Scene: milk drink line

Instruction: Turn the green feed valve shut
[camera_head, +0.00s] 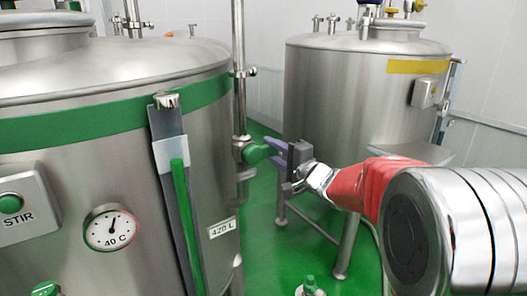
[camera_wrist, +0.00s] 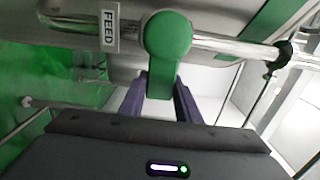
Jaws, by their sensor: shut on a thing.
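The green feed valve (camera_head: 254,154) sits on the vertical steel pipe at the right side of the green-banded tank. In the wrist view its round green hub (camera_wrist: 167,35) lies on a steel pipe beside a FEED label (camera_wrist: 109,31). Its green lever (camera_wrist: 160,82) points down from the hub, across the pipe's line. My gripper (camera_head: 274,152) has reached the valve from the right. Its purple fingers (camera_wrist: 160,98) stand on both sides of the lever and are shut on it. The lever's far end is partly hidden by my gripper.
The large steel tank (camera_head: 90,75) with a green band, dial (camera_head: 111,227) and STIR button (camera_head: 10,204) fills the left. A second steel tank (camera_head: 345,95) with a yellow band stands behind my gripper. Green floor (camera_head: 300,262) is open between them, except for tank legs and a low green-topped fitting (camera_head: 310,286).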

